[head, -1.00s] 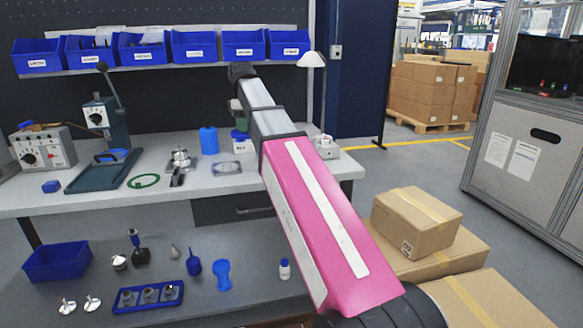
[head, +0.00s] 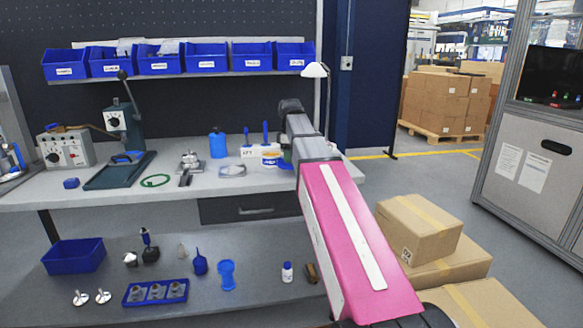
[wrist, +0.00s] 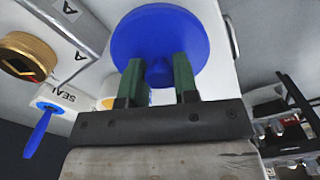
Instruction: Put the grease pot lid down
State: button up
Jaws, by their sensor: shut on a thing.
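The grease pot lid is a round blue disc with a knob (wrist: 160,25) in the wrist view. My gripper (wrist: 159,70) is shut on its knob, with one green finger on each side. In the head view, a blue edge of the lid (head: 286,166) shows beside my arm, over the right part of the bench; my fingers are hidden there. I cannot tell whether the lid touches the bench. A white pot with a yellowish band (head: 270,156) stands just left of the lid. A white labelled tub (head: 249,153) stands beside it. Blue handles rise at both.
The grey bench (head: 215,187) also holds a blue bottle (head: 218,146), a clear round dish (head: 232,171), a metal fixture (head: 190,163) and a green ring (head: 155,181). Cardboard boxes (head: 420,228) are at the right.

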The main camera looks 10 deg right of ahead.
aim_at(291, 173)
jog(key=shift+w+d+f, duration=0.1)
jog(key=shift+d+f, duration=0.2)
jog(key=shift+f, duration=1.85)
jog(key=shift+f, duration=0.1)
jog(key=o, duration=0.9)
notch_tip(291, 173, up, 12)
jog(key=shift+r, duration=0.1)
